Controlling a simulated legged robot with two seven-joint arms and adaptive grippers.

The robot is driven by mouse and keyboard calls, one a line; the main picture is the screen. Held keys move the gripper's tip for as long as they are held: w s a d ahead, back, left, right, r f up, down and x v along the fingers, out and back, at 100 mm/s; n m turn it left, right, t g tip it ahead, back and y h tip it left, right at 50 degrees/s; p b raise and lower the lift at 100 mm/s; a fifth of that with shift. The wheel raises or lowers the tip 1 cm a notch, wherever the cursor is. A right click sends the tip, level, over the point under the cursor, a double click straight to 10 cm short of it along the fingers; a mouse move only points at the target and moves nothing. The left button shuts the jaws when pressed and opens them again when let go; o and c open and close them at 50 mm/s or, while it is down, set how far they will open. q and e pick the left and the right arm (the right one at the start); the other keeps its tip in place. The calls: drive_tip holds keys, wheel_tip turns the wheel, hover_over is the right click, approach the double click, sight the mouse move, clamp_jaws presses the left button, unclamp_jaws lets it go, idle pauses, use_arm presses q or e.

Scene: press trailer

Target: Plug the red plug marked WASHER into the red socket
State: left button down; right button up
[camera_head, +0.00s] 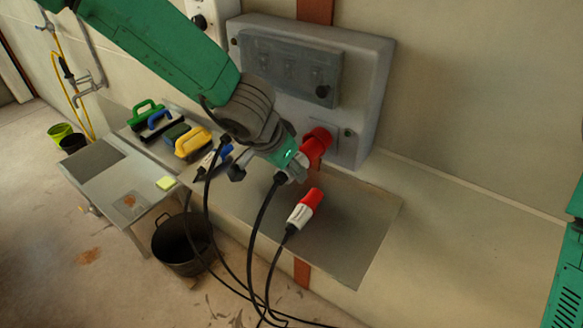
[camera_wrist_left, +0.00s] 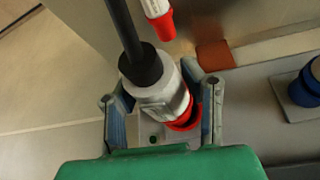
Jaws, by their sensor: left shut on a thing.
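My left gripper (camera_head: 287,163) is shut on a pale grey plug (camera_wrist_left: 158,92) with a black cable. In the left wrist view the gripper's two fingers (camera_wrist_left: 160,100) stand on either side of the plug body. The plug's red front end meets the red socket (camera_head: 318,139), whose red rim (camera_wrist_left: 187,120) shows around it; I cannot tell how deep it sits. A second red and white plug (camera_head: 305,209) lies on the metal shelf, and it also shows in the left wrist view (camera_wrist_left: 160,18). No marking is readable on either plug. My right gripper is not in view.
The grey socket box (camera_head: 375,80) is on the wall above the metal shelf (camera_head: 365,225). A blue plug (camera_head: 222,152) and several brushes or floats (camera_head: 192,143) lie to the left. Black cables hang over the front edge. A black bucket (camera_head: 180,245) stands below.

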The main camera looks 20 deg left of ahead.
use_arm(q)
drive_tip(key=shift+a, duration=0.2)
drive_tip(key=shift+w+d, duration=0.1)
drive_tip(key=shift+w, duration=0.1)
drive_tip(key=shift+w+d, duration=0.1)
drive_tip(key=shift+w, duration=0.2)
drive_tip(key=shift+w+d, duration=0.35)
drive_tip(key=shift+w, duration=0.55)
drive_tip(key=shift+w+d, duration=0.15)
drive_tip(key=shift+w, duration=0.15)
drive_tip(key=shift+w, duration=0.1)
drive_tip(key=c, duration=0.9)
unclamp_jaws()
drive_tip(key=shift+w, duration=0.1)
